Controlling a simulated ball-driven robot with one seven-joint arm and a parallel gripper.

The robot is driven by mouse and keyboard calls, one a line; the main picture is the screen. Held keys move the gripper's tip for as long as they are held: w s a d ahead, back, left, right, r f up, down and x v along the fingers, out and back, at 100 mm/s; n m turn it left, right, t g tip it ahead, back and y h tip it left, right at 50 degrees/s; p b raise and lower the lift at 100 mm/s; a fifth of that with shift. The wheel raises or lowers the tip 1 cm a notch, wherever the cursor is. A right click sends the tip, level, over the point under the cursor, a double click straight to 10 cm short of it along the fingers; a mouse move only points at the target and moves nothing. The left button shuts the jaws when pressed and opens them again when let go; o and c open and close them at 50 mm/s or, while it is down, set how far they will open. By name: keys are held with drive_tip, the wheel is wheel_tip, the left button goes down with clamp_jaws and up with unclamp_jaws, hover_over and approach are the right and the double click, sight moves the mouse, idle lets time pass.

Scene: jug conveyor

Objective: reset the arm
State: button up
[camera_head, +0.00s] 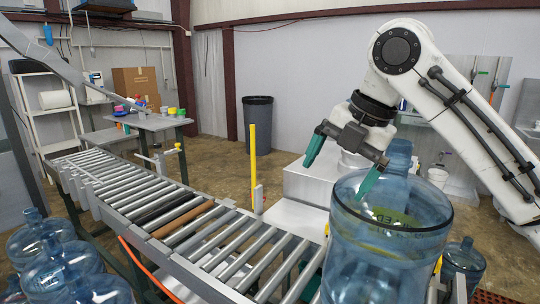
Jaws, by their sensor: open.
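My gripper (342,167) is open, with two green fingertips spread apart. It hangs from my white arm, right of the picture's middle. A large clear blue jug (385,255) stands upright in the right foreground, cut off by the bottom edge. The left fingertip is left of the jug. Nothing shows between the fingers.
A roller conveyor (92,192) runs from the left to the lower middle. Several blue jugs (55,270) stand at lower left, and another (463,262) at right. A grey bin (257,125), a yellow post (252,165) and a table (150,122) stand behind.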

drive_tip(key=s+a+f+m+t+y, duration=0.15)
drive_tip(key=a+f+m+y, duration=0.25)
drive_tip(key=f+m, duration=0.75)
drive_tip(key=s+d+f+m+t, duration=0.1)
drive_tip(key=s+d+f+m, duration=0.15)
drive_tip(key=f, duration=0.55)
drive_tip(key=s+d+f+m+t, duration=0.1)
drive_tip(key=s+f+m, duration=0.25)
drive_tip(key=f, duration=0.45)
drive_tip(key=s+d+f+m+g+h, duration=0.1)
drive_tip(key=s+d+f+m, duration=0.3)
drive_tip(key=s, duration=0.6)
drive_tip(key=s+d+f+m+g+h, duration=0.2)
drive_tip(key=s+d+f+m+h, duration=0.2)
drive_tip(key=s+f, duration=0.5)
drive_tip(key=s+d+f+m+g+h, duration=0.2)
drive_tip(key=s+d+f+m, duration=0.2)
drive_tip(key=s+d+f, duration=0.3)
drive_tip(key=s+d, duration=0.1)
drive_tip(key=s, duration=0.4)
drive_tip(key=shift+s+f, duration=0.15)
drive_tip(key=shift+s, duration=0.2)
